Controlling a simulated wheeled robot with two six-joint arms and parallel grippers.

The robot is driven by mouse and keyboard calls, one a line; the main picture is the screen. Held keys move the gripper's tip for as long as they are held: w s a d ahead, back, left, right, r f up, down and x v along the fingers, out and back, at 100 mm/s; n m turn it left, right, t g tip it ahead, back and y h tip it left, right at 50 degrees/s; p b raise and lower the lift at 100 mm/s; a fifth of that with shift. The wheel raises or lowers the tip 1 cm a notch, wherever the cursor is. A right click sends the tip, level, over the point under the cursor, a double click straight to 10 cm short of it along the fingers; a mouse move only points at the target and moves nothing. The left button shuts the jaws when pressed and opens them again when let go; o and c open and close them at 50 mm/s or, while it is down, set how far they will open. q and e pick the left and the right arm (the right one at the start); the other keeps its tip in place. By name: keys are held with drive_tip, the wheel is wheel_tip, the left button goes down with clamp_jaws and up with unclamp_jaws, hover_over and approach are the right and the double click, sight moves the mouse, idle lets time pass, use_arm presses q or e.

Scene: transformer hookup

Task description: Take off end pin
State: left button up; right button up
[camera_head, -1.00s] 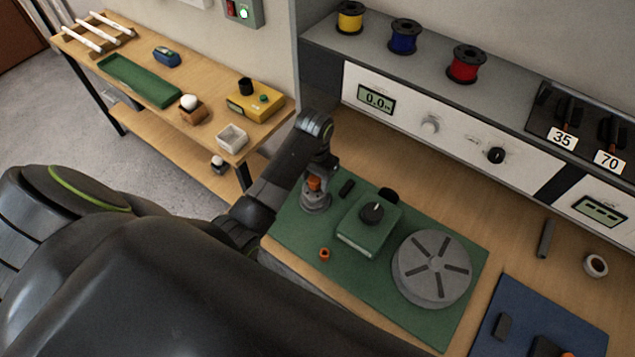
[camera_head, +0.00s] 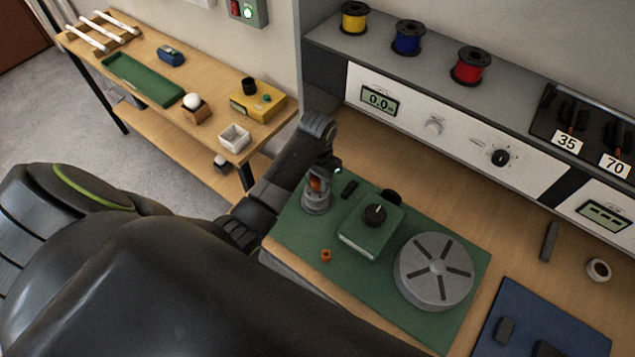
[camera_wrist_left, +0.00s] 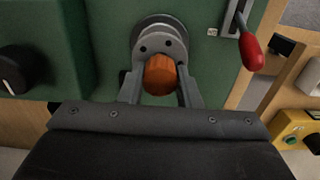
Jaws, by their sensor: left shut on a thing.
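The orange pin (camera_wrist_left: 160,75) stands end-on to the left wrist camera, between the two grey fingers of my left gripper (camera_wrist_left: 160,82), which are shut on it. Behind it is a round grey holder on a green surface. In the head view my left gripper (camera_head: 318,180) is over the grey round stand (camera_head: 317,202) at the back left of the green mat (camera_head: 420,323). The orange of the pin (camera_head: 315,184) shows there, partly hidden by the gripper. I cannot tell whether the pin still sits in the stand. My right gripper is not in view.
A green box with a black knob (camera_head: 370,228) stands just right of the stand, with a grey slotted disc (camera_head: 434,272) beyond. A small orange ring (camera_head: 325,256) lies in front. A red-handled lever (camera_wrist_left: 250,50) is close right of the fingers in the wrist view.

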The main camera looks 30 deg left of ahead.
use_arm(q)
drive_tip(key=shift+r, duration=0.45)
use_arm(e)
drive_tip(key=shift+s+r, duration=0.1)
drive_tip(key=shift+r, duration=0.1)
use_arm(q)
drive_tip(key=shift+r+p, duration=0.55)
drive_tip(key=shift+r, duration=0.2)
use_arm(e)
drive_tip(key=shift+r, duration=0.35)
use_arm(q)
drive_tip(key=shift+r, duration=1.1)
drive_tip(key=shift+r, duration=0.1)
